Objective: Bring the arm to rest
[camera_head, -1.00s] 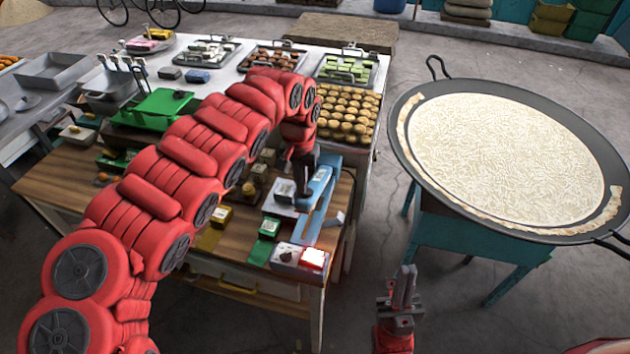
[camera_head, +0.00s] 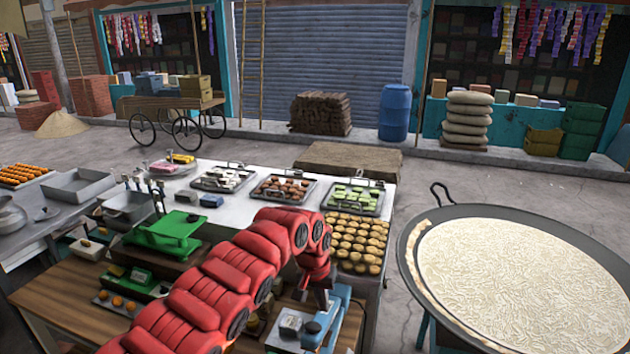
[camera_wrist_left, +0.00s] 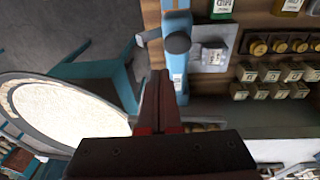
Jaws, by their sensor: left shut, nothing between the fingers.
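My left arm (camera_head: 232,281), red and segmented, comes in from the lower left and arches over the wooden table. Its dark gripper (camera_head: 320,301) points down by a blue device (camera_head: 333,325) at the table's right side. In the left wrist view, the gripper's two dark fingers (camera_wrist_left: 160,98) lie together, shut with nothing between them. The blue device (camera_wrist_left: 178,62) shows just beyond the fingertips; I cannot tell whether they touch it. My right gripper is out of view.
A wide pan (camera_head: 520,280) of white milk stands at the right. Trays of sweets (camera_head: 283,186) and many round pieces (camera_head: 358,243) fill the counter behind the arm. A green scale (camera_head: 165,232) stands left of it. Grey floor (camera_head: 405,205) lies open between counter and pan.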

